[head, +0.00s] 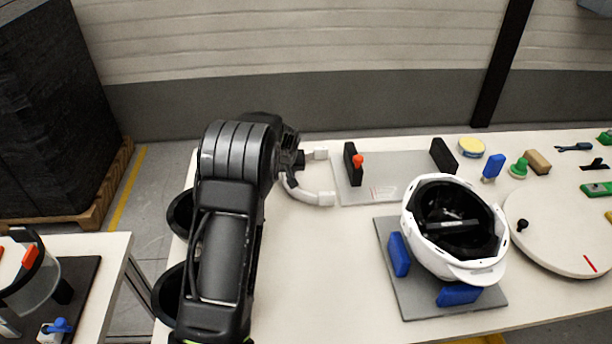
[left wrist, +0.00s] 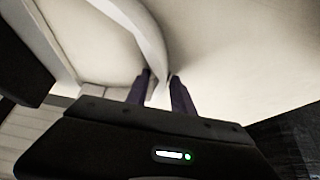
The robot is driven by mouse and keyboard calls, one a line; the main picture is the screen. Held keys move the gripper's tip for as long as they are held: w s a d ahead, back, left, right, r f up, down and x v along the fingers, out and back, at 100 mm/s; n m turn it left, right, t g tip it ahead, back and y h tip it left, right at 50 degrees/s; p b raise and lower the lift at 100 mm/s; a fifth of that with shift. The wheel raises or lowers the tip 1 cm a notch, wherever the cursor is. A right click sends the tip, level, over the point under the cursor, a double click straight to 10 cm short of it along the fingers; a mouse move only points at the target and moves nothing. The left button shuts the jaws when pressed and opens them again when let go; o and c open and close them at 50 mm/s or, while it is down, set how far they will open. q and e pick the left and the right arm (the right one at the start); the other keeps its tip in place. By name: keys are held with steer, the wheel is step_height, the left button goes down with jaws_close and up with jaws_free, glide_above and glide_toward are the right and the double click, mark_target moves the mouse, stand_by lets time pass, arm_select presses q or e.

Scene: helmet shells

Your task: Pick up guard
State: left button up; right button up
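A white curved guard (head: 296,187), shaped like a C with blocky ends, is at the left part of the table, beside a grey plate. My left gripper (head: 297,159) reaches it from the left. In the left wrist view the guard (left wrist: 150,35) is a pale curved band that runs down between the two dark fingertips of my left gripper (left wrist: 160,78). The fingers appear closed against both sides of the band. I cannot tell whether the guard rests on the table or is slightly raised. My right gripper is not in view.
The grey plate (head: 400,165) bears dark upright blocks and an orange knob. A white helmet shell (head: 470,258) lies open side up on a grey base with blue blocks. A round turntable (head: 560,235) and small parts stand at the right. A clear visor (head: 35,278) is on the left table.

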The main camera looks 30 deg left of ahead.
arm_select(q)
jaws_close()
steer(key=shift+r, duration=0.1)
stand_by(0.5)
step_height(320, 180, up, 10)
steer(key=shift+f+b, duration=0.1)
steer(key=shift+b, duration=0.55)
stand_by(0.3)
